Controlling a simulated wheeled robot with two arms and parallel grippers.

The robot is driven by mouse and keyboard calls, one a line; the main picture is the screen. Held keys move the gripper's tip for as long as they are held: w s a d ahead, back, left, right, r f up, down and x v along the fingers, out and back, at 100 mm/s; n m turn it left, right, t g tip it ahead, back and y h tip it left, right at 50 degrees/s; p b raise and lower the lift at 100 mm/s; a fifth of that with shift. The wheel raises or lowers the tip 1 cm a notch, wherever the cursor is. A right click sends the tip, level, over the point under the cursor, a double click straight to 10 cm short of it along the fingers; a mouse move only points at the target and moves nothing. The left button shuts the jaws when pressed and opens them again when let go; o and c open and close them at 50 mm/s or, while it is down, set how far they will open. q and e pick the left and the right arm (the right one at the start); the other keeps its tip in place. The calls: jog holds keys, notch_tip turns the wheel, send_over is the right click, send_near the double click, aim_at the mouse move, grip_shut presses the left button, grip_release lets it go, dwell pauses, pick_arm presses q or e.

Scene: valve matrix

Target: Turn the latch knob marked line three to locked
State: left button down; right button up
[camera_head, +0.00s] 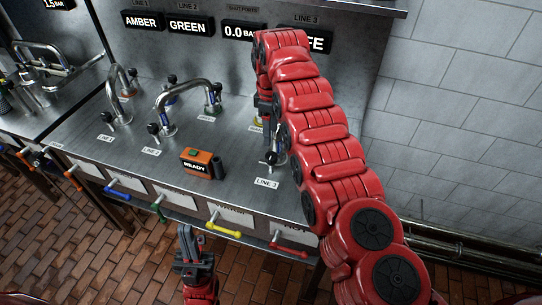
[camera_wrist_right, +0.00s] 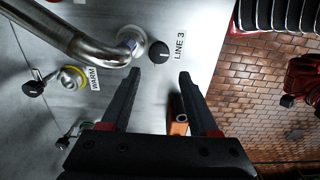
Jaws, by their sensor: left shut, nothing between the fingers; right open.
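The line three knob (camera_wrist_right: 159,51) is a small, round black knob with a white mark, beside the "LINE 3" label (camera_wrist_right: 179,46) and a metal pipe's foot in the right wrist view. In the head view the label (camera_head: 266,183) shows at the bench front; my right arm partly covers the area behind it. My right gripper (camera_wrist_right: 158,75) is open and empty, its fingertips just short of the knob and on either side of it, apart from it. My left gripper (camera_head: 188,236) is shut and empty, low in front of the bench.
An orange "READY" box (camera_head: 196,164) with a dark cylinder stands left of the label. Bent pipes with black knobs (camera_head: 153,129) rise at lines one and two. Coloured handles (camera_head: 223,231) line the bench front. The line three display (camera_head: 317,40) is partly hidden.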

aim_at(271, 155)
jog(key=shift+f, duration=0.65)
notch_tip(271, 155, down, 7)
jog(key=p, duration=0.2)
jog(key=shift+d+f+p, duration=0.1)
jog(key=shift+p, duration=0.2)
jog(key=shift+w+f, duration=0.1)
jog(key=shift+f, duration=0.45)
grip_shut()
